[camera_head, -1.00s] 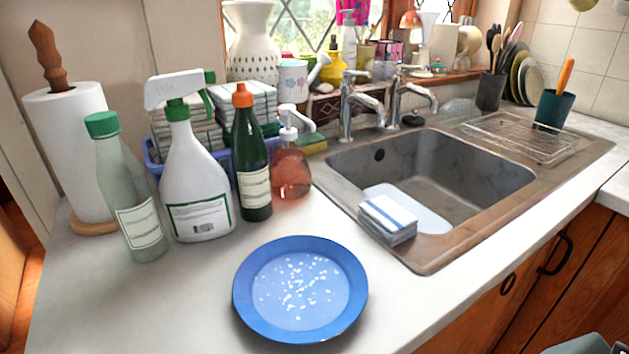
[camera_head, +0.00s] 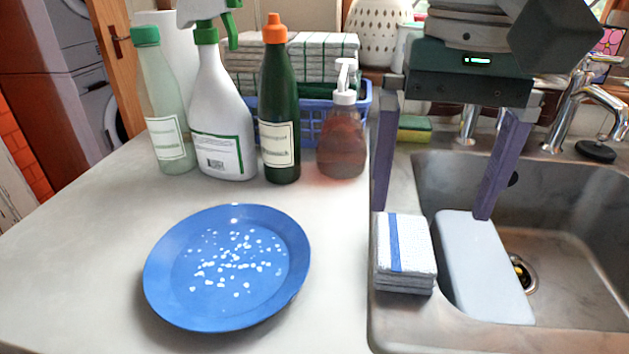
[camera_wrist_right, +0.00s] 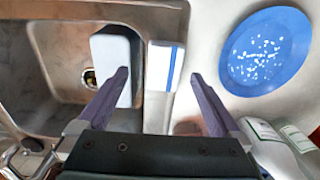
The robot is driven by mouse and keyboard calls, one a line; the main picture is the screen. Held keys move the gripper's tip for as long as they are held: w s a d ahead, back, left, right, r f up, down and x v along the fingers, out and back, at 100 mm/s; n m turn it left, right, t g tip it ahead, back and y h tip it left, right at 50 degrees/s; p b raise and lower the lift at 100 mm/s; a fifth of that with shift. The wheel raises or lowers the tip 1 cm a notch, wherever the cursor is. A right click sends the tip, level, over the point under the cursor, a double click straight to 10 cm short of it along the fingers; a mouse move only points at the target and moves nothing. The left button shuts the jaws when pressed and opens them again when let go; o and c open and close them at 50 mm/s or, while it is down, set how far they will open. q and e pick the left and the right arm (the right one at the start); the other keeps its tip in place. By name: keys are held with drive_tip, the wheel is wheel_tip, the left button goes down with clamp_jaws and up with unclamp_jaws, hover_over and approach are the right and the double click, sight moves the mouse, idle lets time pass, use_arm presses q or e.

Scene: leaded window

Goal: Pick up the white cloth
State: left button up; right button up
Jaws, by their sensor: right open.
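The white cloth (camera_head: 404,245) is a folded stack with a blue stripe. It lies on the sink's left rim, beside a pale board. In the right wrist view the cloth (camera_wrist_right: 164,72) shows between and beyond the fingertips. My right gripper (camera_head: 432,212) is open and empty. In the head view its fingers point down above and behind the cloth, one over the cloth's left side and the other over the pale board. In the right wrist view the gripper (camera_wrist_right: 160,76) has its fingers on either side of the cloth's line. My left gripper is not in view.
A blue plate (camera_head: 190,300) with white specks lies left of the cloth. Several bottles, including a dark green one (camera_head: 279,110) and a soap dispenser (camera_head: 342,140), stand behind. The pale board (camera_head: 482,268) rests at the sink (camera_head: 590,250). A tap (camera_head: 590,100) stands right of my gripper.

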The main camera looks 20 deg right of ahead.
sight(407, 250)
drive_tip(key=f, duration=0.3)
drive_tip(key=shift+w+a+f+b, duration=0.1)
drive_tip(key=shift+a+f+b, duration=0.15)
drive_tip(key=shift+b, duration=0.05)
drive_tip(key=f, duration=0.3)
drive_tip(key=f+b, duration=0.1)
drive_tip(key=shift+w+f, duration=0.3)
drive_tip(key=shift+w, duration=0.1)
drive_tip(key=shift+f, duration=0.3)
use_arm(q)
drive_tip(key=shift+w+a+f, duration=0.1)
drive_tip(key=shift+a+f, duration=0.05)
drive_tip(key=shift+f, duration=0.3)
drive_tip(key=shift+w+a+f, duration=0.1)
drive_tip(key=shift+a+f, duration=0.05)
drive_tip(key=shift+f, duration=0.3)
use_arm(e)
drive_tip(key=shift+c, duration=0.2)
drive_tip(key=c, duration=1.2)
